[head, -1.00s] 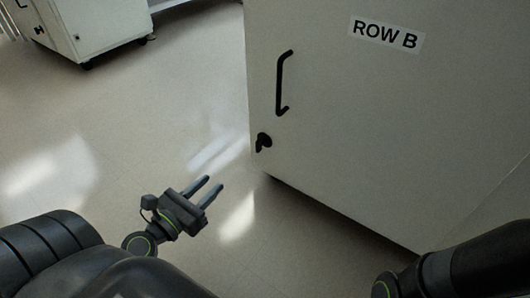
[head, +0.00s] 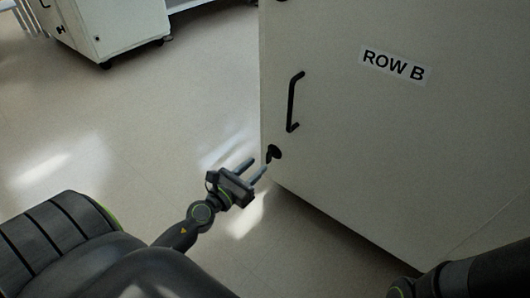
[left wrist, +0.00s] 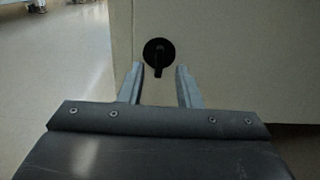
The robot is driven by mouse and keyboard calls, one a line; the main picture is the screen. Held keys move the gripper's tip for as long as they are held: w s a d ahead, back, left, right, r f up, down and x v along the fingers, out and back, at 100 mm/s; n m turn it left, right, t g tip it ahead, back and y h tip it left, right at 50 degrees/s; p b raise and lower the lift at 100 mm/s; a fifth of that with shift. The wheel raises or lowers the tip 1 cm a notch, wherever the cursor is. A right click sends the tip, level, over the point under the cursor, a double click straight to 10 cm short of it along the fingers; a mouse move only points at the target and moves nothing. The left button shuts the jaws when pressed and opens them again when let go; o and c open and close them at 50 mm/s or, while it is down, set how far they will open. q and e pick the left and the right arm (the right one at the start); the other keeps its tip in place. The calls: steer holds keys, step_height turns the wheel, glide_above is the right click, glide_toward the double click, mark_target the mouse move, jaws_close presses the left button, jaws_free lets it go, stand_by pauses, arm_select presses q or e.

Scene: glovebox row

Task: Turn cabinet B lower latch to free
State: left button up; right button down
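The cabinet labelled ROW B (head: 400,140) fills the right of the head view. Its lower latch (head: 274,153) is a small black knob near the bottom left corner of the door, below the black handle (head: 294,102). In the left wrist view the latch (left wrist: 159,53) shows as a round black disc with a lever pointing down. My left gripper (head: 258,168) is open and empty, its fingers pointing at the latch. In the left wrist view the latch sits beyond and between the fingertips (left wrist: 159,68); contact cannot be told. My right gripper is not in view.
Another pale cabinet (head: 120,25) on casters stands at the back left. The floor (head: 120,120) between it and my left arm is clear. My right arm shows at the bottom right, near the cabinet's lower edge.

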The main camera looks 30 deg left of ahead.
arm_select(q)
steer(key=shift+w+d+p, duration=0.2)
steer(key=shift+w+p, duration=0.1)
steer(key=shift+w, duration=2.45)
steer(key=shift+c, duration=0.3)
jaws_close()
